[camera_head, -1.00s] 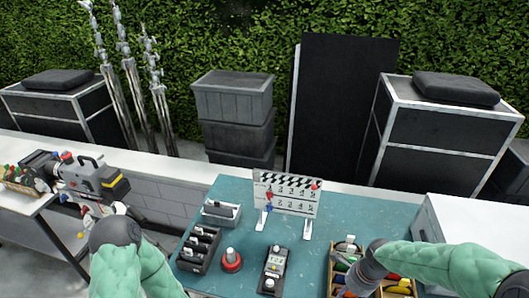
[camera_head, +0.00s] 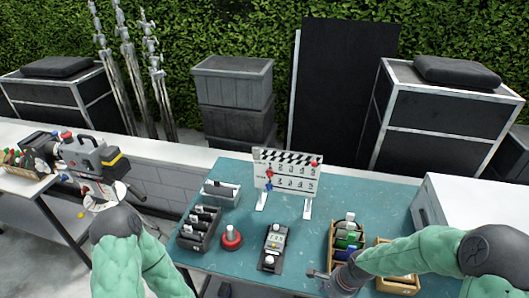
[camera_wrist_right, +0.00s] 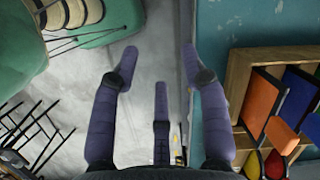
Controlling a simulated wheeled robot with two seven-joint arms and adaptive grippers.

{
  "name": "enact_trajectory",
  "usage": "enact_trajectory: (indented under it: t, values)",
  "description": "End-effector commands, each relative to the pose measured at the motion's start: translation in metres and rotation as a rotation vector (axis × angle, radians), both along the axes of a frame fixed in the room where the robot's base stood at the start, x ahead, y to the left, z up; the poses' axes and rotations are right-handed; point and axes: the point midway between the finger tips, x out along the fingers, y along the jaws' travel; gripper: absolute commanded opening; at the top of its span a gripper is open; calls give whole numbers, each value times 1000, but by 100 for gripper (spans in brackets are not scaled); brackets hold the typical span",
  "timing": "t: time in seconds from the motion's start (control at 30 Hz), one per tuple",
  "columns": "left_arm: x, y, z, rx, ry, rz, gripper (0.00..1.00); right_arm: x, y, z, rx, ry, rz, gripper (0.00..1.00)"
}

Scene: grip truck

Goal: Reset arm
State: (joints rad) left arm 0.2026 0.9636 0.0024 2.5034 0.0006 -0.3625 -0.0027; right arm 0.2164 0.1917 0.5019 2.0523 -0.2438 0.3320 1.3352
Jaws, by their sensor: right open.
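My right gripper (camera_head: 318,276) is at the front edge of the teal table (camera_head: 360,204), left of the wooden boxes. In the right wrist view its fingers (camera_wrist_right: 159,58) are spread with nothing between them, over grey floor beside the table's edge. My left arm comes in at the lower left, clear of the table.
On the table are a clapperboard (camera_head: 285,175), a black divided tray (camera_head: 199,228), a red-based knob (camera_head: 231,238), a handheld meter (camera_head: 273,248) and a wooden box (camera_head: 333,235) of coloured items. A camera (camera_head: 88,160) stands at left.

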Motion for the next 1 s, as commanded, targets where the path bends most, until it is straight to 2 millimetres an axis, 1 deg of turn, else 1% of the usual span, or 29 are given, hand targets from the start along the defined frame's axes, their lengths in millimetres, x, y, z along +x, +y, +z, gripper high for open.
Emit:
enact_trajectory:
  t: [0.03, 0.2, 0.37, 0.4, 0.5, 0.6, 0.7, 0.8, 1.0]
  values:
    - [0, 0, -15, 0, 0, 0, 41, -6, 9, -26, 12, -5, 63, 45]
    - [0, 0, -45, 0, 0, 0, 41, -22, 38, -92, 45, -80, 320, 45]
    - [0, 0, -72, 0, 0, 0, 41, -42, 61, -150, 59, -156, 557, 45]
    - [0, 0, -79, 0, 0, 0, 41, -48, 66, -164, 60, -175, 614, 45]
    - [0, 0, -95, 0, 0, 0, 41, -64, 78, -197, 58, -219, 756, 45]
    - [0, 0, -108, 0, 0, 0, 41, -78, 86, -224, 50, -258, 882, 45]
    - [0, 0, -117, 0, 0, 0, 41, -90, 92, -242, 40, -287, 980, 45]
    - [0, 0, -122, 0, 0, 0, 41, -97, 95, -253, 33, -305, 1044, 45]
    - [0, 0, -123, 0, 0, 0, 41, -101, 96, -256, 27, -316, 1082, 45]
